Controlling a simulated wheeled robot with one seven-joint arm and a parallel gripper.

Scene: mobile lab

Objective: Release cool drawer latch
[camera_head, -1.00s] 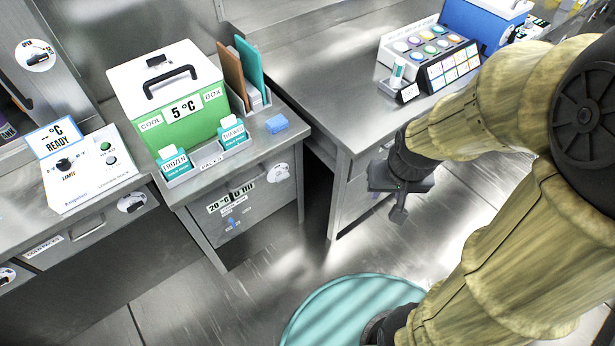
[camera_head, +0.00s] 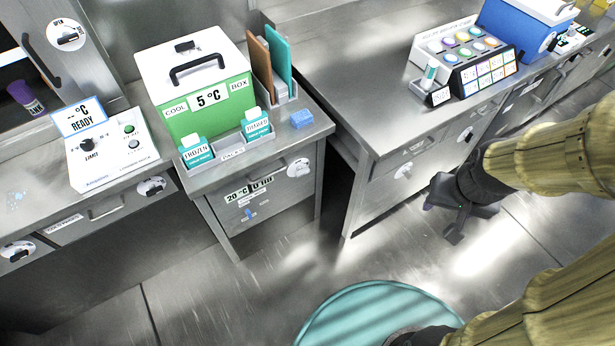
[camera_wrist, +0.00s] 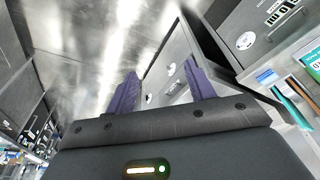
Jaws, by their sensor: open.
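The drawer (camera_head: 292,190) is in the metal cabinet under the green cool box (camera_head: 205,100). Its front carries a handle, a "20 °C" label (camera_head: 244,196) and a small blue latch-like part (camera_head: 250,213); the latch's exact state is too small to tell. The drawer looks closed. My gripper (camera_head: 453,238) is well to the right of this drawer, in front of the neighbouring cabinet and apart from it. In the wrist view my gripper (camera_wrist: 162,88) has two purple fingers spread apart with nothing between them. A labelled cabinet front (camera_wrist: 262,28) shows at upper right there.
A control box (camera_head: 108,150) marked READY stands on the left counter. A blue block (camera_head: 302,119) lies on the cool box counter. A rack of coloured round pots (camera_head: 465,45) stands on the right counter. A round teal platform (camera_head: 375,318) is below. Floor before the cabinets is clear.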

